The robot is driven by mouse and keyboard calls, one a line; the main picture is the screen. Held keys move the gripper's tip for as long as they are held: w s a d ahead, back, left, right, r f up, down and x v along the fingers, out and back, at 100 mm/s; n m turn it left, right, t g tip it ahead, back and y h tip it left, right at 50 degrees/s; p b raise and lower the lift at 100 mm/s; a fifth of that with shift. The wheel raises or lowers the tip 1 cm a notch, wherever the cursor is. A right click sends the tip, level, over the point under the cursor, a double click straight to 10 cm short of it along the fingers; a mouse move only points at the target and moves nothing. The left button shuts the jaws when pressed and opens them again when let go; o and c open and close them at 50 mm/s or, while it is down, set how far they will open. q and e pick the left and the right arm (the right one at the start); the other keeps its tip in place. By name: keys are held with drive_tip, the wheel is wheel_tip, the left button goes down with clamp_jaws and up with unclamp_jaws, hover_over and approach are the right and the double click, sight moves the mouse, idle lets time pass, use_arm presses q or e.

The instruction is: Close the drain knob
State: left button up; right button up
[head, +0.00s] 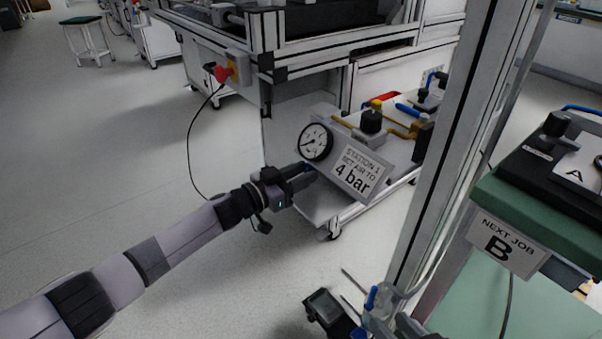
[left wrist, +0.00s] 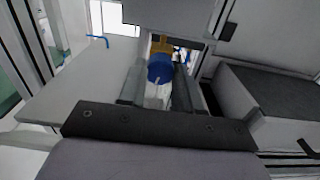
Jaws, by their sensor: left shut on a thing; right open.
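The drain knob (left wrist: 160,68) is blue and shows in the left wrist view between my left gripper's two fingers. My left gripper (left wrist: 158,82) is shut on it; a pale stem shows below the knob. In the head view my left gripper (head: 310,172) reaches under the lower left of the station panel (head: 360,172), where the knob is hidden. The panel reads "STATION 1 SET AIR TO 4 bar" and carries a round gauge (head: 316,142). My right gripper (head: 343,283) shows in part at the bottom of the head view, its thin fingers apart and empty.
A black regulator knob (head: 372,120) stands on the cart behind the panel. A grey post (head: 440,150) rises right of the cart. A green-topped bench (head: 520,215) with a "NEXT JOB B" sign is at the right.

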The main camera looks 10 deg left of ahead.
use_arm(q)
drive_tip(key=m, duration=0.3)
drive_tip(key=shift+m, duration=0.3)
drive_tip(key=shift+m+b, duration=0.9)
drive_tip(key=shift+m, duration=5)
use_arm(e)
drive_tip(key=shift+a+f+y, duration=0.2)
drive_tip(key=shift+a+y, duration=0.4)
drive_tip(key=shift+a, duration=0.05)
drive_tip(key=shift+w+a, duration=0.1)
use_arm(q)
drive_tip(key=o, duration=1)
drive_tip(key=shift+o, duration=0.2)
drive_tip(key=shift+s+a, duration=0.1)
drive_tip(key=shift+a, duration=0.05)
